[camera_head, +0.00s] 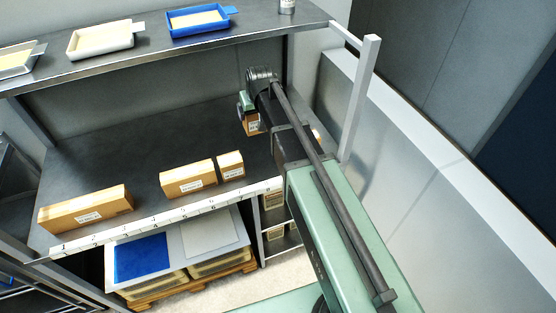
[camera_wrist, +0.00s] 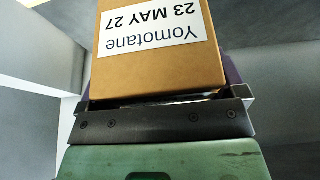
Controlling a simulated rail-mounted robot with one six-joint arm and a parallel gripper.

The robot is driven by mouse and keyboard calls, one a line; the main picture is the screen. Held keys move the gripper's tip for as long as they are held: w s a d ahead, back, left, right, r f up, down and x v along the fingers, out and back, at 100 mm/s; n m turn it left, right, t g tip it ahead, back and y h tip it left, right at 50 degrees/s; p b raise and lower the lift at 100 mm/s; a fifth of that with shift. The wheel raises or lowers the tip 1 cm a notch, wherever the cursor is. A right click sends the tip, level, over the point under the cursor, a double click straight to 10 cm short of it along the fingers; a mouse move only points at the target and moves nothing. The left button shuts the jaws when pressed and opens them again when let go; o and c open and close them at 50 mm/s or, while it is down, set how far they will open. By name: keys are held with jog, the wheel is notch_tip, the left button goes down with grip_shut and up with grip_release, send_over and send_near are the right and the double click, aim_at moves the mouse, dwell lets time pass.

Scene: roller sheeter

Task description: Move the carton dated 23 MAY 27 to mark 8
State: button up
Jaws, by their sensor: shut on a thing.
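The carton dated 23 MAY 27 (camera_wrist: 158,55) fills the top of the wrist view. Its white label reads "Yomotane 23 MAY 27", upside down in the picture. My gripper (camera_wrist: 165,108) is shut on it. In the head view, my gripper (camera_head: 246,108) is at the back right of the dark worktop, with the small brown carton (camera_head: 253,126) at it. I cannot tell whether the carton touches the worktop.
A long carton (camera_head: 85,211), a medium carton (camera_head: 187,180) and a small carton (camera_head: 230,166) stand along the front of the worktop (camera_head: 140,150). A shelf with trays (camera_head: 198,22) hangs above. A post (camera_head: 358,100) stands at the right. The middle of the worktop is clear.

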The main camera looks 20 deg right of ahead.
jog(key=f+b, duration=0.6)
jog(key=f, duration=0.1)
jog(key=f+b, duration=0.6)
jog(key=b, duration=0.1)
jog(key=f+b, duration=0.7)
jog(key=shift+a+f, duration=0.3)
jog(key=shift+a, duration=0.05)
jog(key=shift+r, duration=0.3)
jog(key=shift+f, duration=0.25)
jog(key=o, duration=0.7)
jog(key=shift+r, duration=0.1)
jog(key=shift+r, duration=0.1)
